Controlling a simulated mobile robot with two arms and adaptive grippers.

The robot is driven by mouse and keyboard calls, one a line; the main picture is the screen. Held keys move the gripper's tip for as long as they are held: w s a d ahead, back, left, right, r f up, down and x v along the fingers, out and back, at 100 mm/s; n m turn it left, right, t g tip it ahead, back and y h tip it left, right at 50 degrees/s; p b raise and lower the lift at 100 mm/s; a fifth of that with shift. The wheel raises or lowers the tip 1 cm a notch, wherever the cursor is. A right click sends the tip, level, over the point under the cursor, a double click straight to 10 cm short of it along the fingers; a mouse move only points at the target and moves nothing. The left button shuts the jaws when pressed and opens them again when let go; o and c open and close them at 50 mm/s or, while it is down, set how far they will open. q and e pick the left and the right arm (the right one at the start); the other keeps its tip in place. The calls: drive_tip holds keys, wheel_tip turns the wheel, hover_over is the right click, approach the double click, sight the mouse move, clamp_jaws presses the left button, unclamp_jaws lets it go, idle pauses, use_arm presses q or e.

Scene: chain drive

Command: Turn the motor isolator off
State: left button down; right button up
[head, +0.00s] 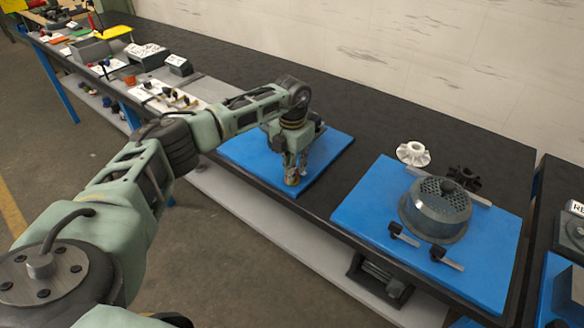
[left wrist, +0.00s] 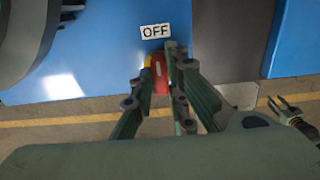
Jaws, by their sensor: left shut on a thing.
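The isolator's red handle (left wrist: 161,76) shows in the left wrist view, with a strip of yellow (left wrist: 148,62) beside it. A white label reading OFF (left wrist: 157,31) is on the blue surface just above the handle. My left gripper (left wrist: 160,84) is shut on the red handle, one finger on each side. In the head view my left gripper (head: 293,170) is low at the front edge of the middle blue mat (head: 330,150). The gripper hides most of the isolator there. A part that looks like my right gripper (left wrist: 283,108) shows small at the right of the left wrist view; its jaws are unclear.
A round grey guard (head: 437,212) with a mesh top stands on the right blue mat (head: 375,180). A white wheel (head: 413,153) and a black knob (head: 464,177) are behind it. Black-handled clamps (head: 440,256) lie in front. Bare black bench (head: 350,110) lies behind the mats.

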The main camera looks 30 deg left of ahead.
idle(0.5)
use_arm(q)
drive_tip(key=c, duration=1.7)
unclamp_jaws()
wheel_tip(320, 180, up, 12)
